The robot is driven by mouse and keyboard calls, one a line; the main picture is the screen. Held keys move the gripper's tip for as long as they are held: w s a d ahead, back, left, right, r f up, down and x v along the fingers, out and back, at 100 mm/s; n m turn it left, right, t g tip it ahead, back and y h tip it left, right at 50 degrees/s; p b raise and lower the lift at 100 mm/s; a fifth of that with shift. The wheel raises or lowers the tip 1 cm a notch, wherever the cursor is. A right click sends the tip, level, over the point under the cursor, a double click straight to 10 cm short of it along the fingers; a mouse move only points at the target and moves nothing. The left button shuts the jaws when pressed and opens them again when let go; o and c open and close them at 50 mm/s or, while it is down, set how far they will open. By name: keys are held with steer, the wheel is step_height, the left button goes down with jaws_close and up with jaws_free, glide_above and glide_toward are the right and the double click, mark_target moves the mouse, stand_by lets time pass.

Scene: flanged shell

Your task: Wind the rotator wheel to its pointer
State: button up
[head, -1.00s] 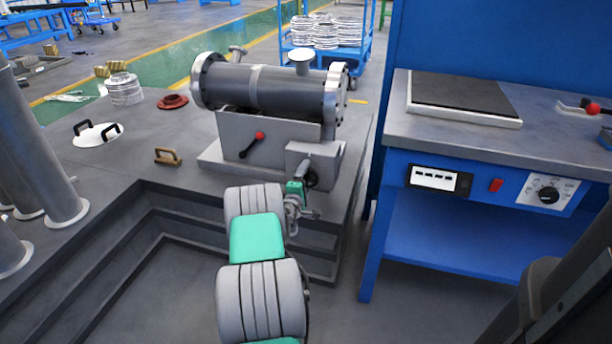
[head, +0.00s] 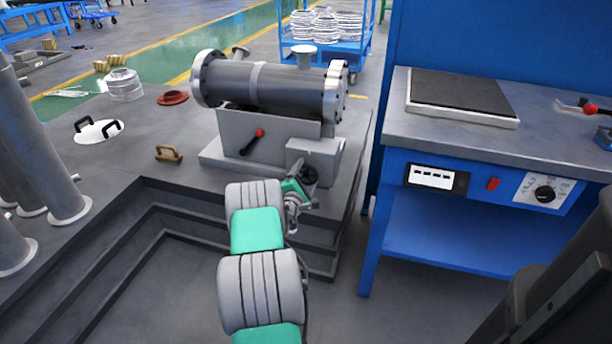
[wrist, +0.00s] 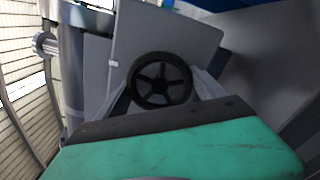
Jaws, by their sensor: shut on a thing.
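The rotator wheel (wrist: 160,80) is a small black spoked handwheel on the front of a grey gearbox housing (wrist: 180,38). In the head view the wheel (head: 309,174) shows small at the right end of the rotator stand, partly behind my wrist. My gripper (wrist: 163,97) is shut on the wheel, with a finger at each side of its rim. A small pale mark (wrist: 113,63) shows on the housing's left edge in the wrist view; I cannot tell whether it is the pointer. The flanged shell (head: 270,86) lies horizontally on the stand above.
A blue workbench (head: 455,230) stands close on the right. Open floor lies in front.

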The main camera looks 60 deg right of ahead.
steer(key=o, duration=1.3)
steer(key=shift+o, duration=0.2)
steer(key=s+a+p, duration=0.1)
steer(key=a, duration=0.6)
steer(key=shift+s+a, duration=0.15)
steer(key=shift+a, duration=0.2)
